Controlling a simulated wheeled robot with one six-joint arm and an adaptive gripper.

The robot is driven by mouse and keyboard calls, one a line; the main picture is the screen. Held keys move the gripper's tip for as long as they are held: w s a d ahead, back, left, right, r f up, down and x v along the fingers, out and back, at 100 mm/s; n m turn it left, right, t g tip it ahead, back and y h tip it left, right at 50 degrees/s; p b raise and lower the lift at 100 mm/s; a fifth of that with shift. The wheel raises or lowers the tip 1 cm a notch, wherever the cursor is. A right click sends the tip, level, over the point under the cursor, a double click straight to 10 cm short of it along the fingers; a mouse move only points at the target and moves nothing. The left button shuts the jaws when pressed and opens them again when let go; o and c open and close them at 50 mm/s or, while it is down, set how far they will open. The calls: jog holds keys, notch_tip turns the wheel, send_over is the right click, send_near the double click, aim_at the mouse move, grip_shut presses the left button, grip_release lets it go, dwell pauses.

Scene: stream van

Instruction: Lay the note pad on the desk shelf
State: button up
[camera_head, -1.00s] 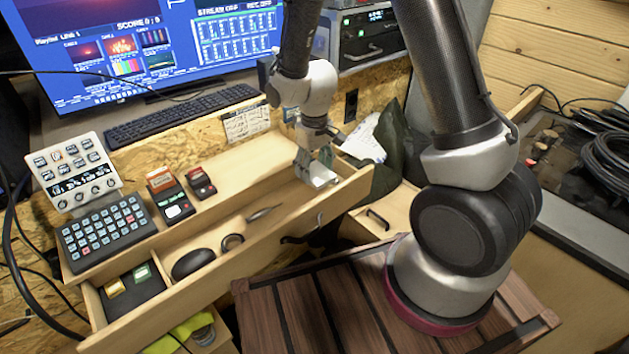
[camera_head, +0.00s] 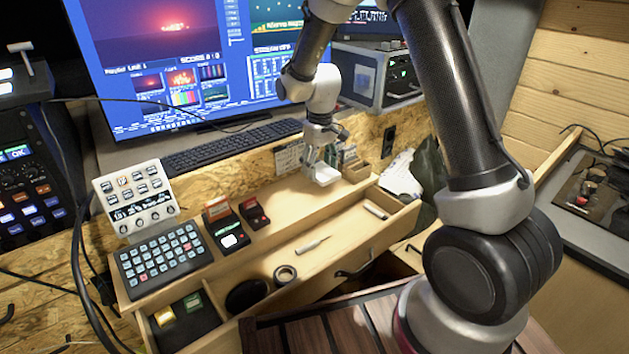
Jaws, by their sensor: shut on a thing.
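My gripper (camera_head: 318,163) is at the right part of the wooden desk shelf (camera_head: 292,203), shut on a small white block-like thing (camera_head: 325,174) that appears to be the note pad. The pad sits at the fingertips, over the shelf top. I cannot tell whether its underside touches the shelf. The fingers and wrist hide part of the pad. Below the shelf's front edge is an open wooden drawer (camera_head: 345,254).
The drawer holds a white marker (camera_head: 376,210), a slim pen-like tool (camera_head: 313,244), a tape roll (camera_head: 285,275) and a dark round thing (camera_head: 246,296). A keypad (camera_head: 165,262) and card readers (camera_head: 228,231) stand on the shelf's left. The shelf's middle is clear.

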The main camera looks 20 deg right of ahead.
aim_at(320, 169)
jog(key=shift+f, duration=2.1)
jog(key=shift+f, duration=0.1)
jog(key=o, duration=1)
jog(key=shift+o, duration=0.2)
